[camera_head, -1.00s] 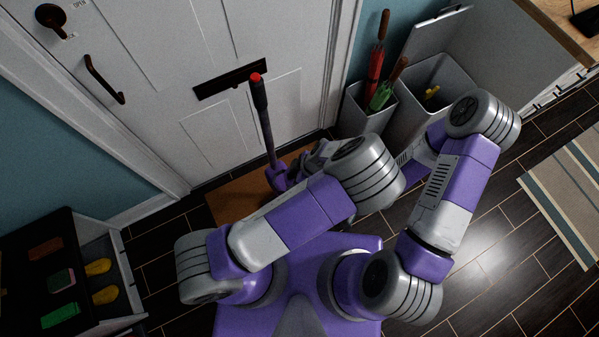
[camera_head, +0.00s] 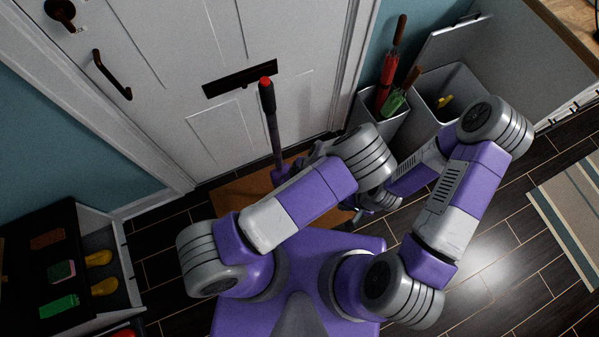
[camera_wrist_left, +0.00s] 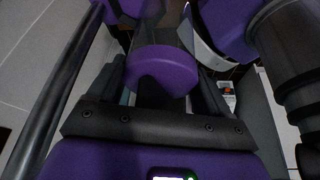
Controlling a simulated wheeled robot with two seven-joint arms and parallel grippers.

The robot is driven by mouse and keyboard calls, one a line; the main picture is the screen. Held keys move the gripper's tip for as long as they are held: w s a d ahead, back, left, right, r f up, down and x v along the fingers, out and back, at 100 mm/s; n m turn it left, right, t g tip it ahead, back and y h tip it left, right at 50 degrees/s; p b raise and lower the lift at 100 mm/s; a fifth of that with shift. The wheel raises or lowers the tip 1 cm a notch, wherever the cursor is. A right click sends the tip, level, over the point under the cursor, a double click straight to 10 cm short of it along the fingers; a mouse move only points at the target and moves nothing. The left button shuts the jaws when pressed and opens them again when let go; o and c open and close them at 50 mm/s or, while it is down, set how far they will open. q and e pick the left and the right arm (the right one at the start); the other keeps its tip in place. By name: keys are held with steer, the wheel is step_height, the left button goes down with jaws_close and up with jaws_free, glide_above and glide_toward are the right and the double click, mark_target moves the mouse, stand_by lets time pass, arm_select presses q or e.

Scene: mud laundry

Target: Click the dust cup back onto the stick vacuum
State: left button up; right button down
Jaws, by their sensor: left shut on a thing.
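The stick vacuum (camera_head: 275,135) stands upright on the doormat in front of the door, with a dark shaft, a red tip and a purple lower part. In the left wrist view, my left gripper (camera_wrist_left: 162,92) is shut on a part with a round purple end (camera_wrist_left: 162,68), which looks like the dust cup. Purple parts and a dark tube (camera_wrist_left: 62,85) show close by; I cannot tell whether the cup touches the vacuum.
A grey bin with umbrellas (camera_head: 380,115) and an open grey bin (camera_head: 455,85) stand right of the door (camera_head: 175,60). A dark shelf unit (camera_head: 55,255) is at lower left. A striped rug (camera_head: 570,215) lies right. The doormat (camera_head: 235,195) is partly covered by my arms.

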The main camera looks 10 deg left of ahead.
arm_select(q)
steer(key=shift+w+a+f+b, duration=0.7)
steer(key=shift+w+a+b, duration=0.1)
steer(key=shift+w, duration=0.2)
steer(key=shift+w+a+f+b, duration=0.65)
steer(key=shift+w+a, duration=0.1)
steer(key=shift+w, duration=0.2)
steer(key=shift+f+b, duration=1.05)
steer(key=shift+f, duration=0.15)
stand_by(1.7)
steer(key=o, duration=1.4)
steer(key=shift+r+p, duration=2.25)
steer(key=shift+r, duration=0.75)
